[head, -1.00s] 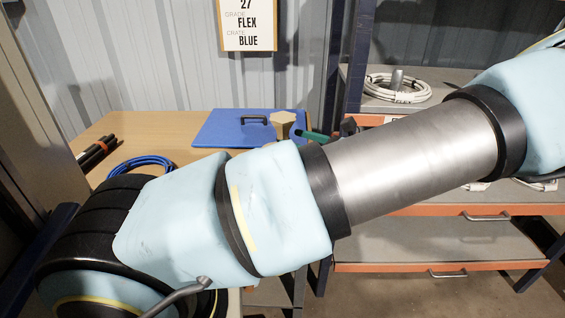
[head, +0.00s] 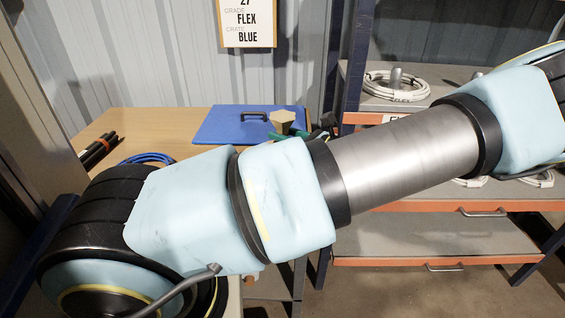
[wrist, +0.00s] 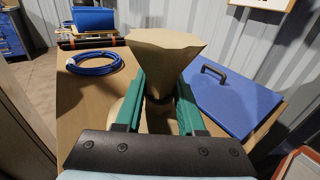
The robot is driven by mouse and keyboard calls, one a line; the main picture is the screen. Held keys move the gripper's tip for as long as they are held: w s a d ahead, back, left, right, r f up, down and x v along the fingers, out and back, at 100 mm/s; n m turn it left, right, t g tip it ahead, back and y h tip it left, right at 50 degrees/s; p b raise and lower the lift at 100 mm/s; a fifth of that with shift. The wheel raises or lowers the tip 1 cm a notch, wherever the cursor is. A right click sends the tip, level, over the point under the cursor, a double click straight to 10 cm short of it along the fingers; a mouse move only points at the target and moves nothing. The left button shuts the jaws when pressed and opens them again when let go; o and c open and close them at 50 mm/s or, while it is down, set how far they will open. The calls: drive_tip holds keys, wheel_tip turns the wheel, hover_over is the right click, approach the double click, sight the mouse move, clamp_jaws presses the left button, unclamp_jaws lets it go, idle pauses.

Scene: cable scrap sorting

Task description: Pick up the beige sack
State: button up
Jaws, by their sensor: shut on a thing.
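The beige sack (wrist: 165,48) is in the middle of the wrist view, its flared top standing above my gripper. My gripper (wrist: 160,95) has green fingers closed on the sack's narrow neck. The sack's lower body shows partly below and between the fingers. In the head view only the sack's top (head: 283,118) shows, with a bit of green finger beside it. My arm hides the rest, so I cannot tell whether the sack's bottom touches the wooden table.
A blue board with a black handle (wrist: 232,98) lies right of the sack on the wooden table (wrist: 80,105). A coiled blue cable (wrist: 95,62) lies to the left, with dark rods (head: 98,150) farther left. Shelves with a white cable coil (head: 396,86) stand at the right.

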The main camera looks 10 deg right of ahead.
clamp_jaws()
drive_tip(key=shift+r, duration=0.1)
idle(0.8)
